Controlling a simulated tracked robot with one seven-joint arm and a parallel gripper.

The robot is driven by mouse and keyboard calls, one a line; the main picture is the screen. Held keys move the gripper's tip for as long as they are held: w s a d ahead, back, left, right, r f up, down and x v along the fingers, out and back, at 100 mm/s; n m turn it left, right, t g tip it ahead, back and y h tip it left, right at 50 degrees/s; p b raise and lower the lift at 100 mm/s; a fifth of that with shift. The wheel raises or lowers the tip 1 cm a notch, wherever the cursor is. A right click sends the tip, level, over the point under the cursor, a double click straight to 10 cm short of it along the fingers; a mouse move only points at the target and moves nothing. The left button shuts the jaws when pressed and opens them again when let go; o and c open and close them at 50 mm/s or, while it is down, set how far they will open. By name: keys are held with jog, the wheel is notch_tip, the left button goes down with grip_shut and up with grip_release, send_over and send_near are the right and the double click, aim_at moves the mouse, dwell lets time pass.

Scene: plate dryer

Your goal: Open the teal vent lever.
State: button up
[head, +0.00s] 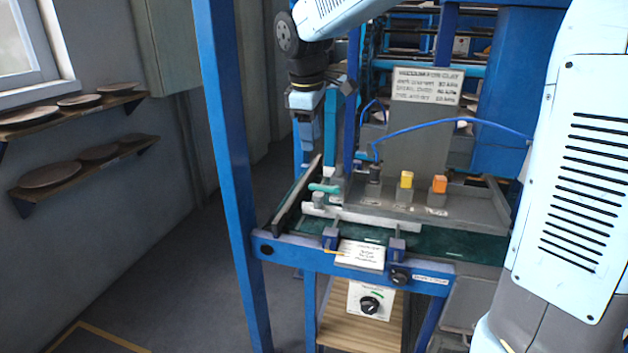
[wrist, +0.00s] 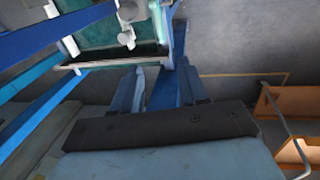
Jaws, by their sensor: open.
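The teal vent lever (head: 325,188) lies roughly level on a small pale mount at the left end of the machine's deck in the head view. My gripper (head: 309,138) points down, above and slightly left of the lever in that picture, and is apart from it. In the wrist view my gripper (wrist: 158,85) has its two blue fingers spread, with nothing between them. Pale fittings (wrist: 127,22) on the green deck show beyond the fingers there; I cannot tell the lever clearly among them.
A blue frame post (head: 228,150) stands left of the deck.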

aim_at(314, 185)
jog(key=f, duration=0.4)
jog(key=w+f, duration=0.1)
jog(key=f, duration=0.3)
jog(key=w+d+f, duration=0.1)
jog(key=f, duration=0.4)
jog(key=shift+w, duration=0.2)
grip_shut()
jog(key=shift+r, duration=0.1)
